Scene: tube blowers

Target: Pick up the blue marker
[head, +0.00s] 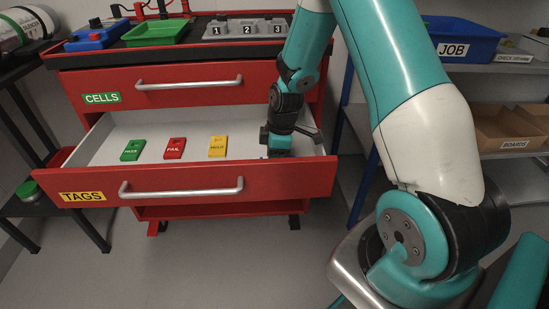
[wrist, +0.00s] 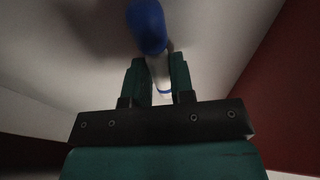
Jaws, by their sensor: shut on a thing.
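The blue marker (wrist: 147,27) shows in the wrist view, with a blue cap and a pale barrel. Its barrel sits between the two fingers of my gripper (wrist: 160,78), which is shut on it. In the head view my gripper (head: 279,150) is down inside the right end of the open TAGS drawer (head: 110,136). The marker is hidden there behind the gripper and the drawer front.
A green PASS tag (head: 132,150), a red FAIL tag (head: 175,148) and a yellow tag (head: 217,146) lie in the drawer, left of my gripper. The drawer's front panel (head: 290,180) and right wall are close. The CELLS drawer (head: 190,90) above is shut.

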